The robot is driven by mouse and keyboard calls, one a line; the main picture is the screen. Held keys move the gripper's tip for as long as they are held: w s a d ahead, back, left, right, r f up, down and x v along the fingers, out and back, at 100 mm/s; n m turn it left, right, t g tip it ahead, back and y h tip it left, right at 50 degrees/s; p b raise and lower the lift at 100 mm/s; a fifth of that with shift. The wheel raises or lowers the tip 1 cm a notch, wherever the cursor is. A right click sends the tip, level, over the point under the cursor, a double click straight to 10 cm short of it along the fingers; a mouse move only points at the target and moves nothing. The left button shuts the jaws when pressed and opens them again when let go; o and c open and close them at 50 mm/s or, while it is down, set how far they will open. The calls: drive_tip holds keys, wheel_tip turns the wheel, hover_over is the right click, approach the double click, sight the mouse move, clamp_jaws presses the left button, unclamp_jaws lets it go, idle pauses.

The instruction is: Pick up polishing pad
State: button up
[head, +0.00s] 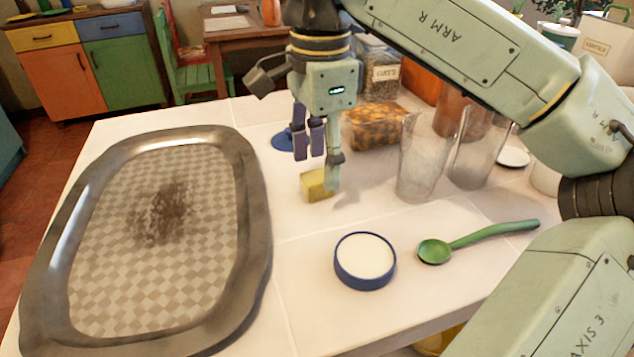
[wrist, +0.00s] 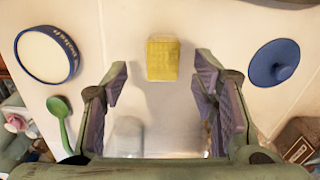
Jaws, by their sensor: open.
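The likely polishing pad is a small yellow block (head: 314,185) on the white tabletop, near the middle of the head view. It also shows in the wrist view as a yellow block (wrist: 162,59), upper middle, with a textured face. My gripper (head: 320,160) is above the tabletop close to the block, and one finger partly overlaps it in the head view. In the wrist view my gripper (wrist: 158,92) is open and empty, with its fingers spread left and right. The block lies just beyond the fingertips, roughly centred between them.
A large metal tray (head: 257,220) with a dark smudge lies left. A blue-rimmed round tin (head: 364,262) and a green spoon (head: 470,240) lie in front. Clear glasses (head: 422,160) and a food container (head: 372,128) stand right and behind. A blue disc (wrist: 274,63) lies nearby.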

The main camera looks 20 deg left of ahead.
sight(320, 175)
drive_tip(key=shift+w+f, duration=0.15)
drive_tip(key=shift+f, duration=1.7)
drive_tip(key=shift+c, duration=0.5)
drive_tip(key=c, duration=0.9)
